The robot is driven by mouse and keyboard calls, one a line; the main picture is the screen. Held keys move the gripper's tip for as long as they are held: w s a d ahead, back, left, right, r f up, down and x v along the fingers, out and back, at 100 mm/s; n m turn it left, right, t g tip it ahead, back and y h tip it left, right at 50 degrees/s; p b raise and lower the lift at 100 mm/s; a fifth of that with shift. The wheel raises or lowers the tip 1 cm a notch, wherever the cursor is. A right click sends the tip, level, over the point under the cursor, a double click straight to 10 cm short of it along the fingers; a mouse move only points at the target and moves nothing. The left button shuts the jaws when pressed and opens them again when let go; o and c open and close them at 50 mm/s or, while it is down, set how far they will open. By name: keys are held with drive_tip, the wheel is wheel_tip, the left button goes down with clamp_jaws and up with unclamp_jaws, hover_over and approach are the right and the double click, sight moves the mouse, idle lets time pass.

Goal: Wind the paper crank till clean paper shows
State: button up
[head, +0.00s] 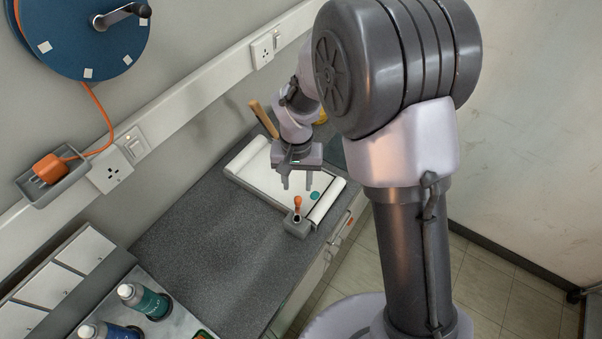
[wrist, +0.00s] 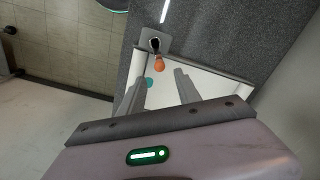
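The paper unit is a shallow tray with a white roll (head: 246,158) at its far left end and another roll (head: 328,202) at its near right end. White paper (head: 262,178) lies flat between them. A teal round mark (head: 315,195) shows on the paper near the right roll, and also in the wrist view (wrist: 149,82). A crank with an orange knob (head: 297,201) stands on a grey block (head: 297,227) at the tray's near side; the knob also shows in the wrist view (wrist: 159,64). My gripper (head: 297,187) is open and empty above the paper, with the knob just beyond its fingertips.
The grey worktop (head: 205,240) is clear left of the tray. A wooden handle (head: 263,118) stands behind it. Bottles (head: 145,300) stand at the front left. A blue cable reel (head: 85,30) hangs on the wall, its orange plug (head: 49,168) in a grey holder.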

sight(298, 198)
wheel_tip(298, 198, down, 7)
drive_tip(key=b, duration=0.4)
drive_tip(key=shift+r, duration=0.15)
drive_tip(key=shift+b, duration=0.35)
drive_tip(key=shift+f, duration=0.4)
clamp_jaws()
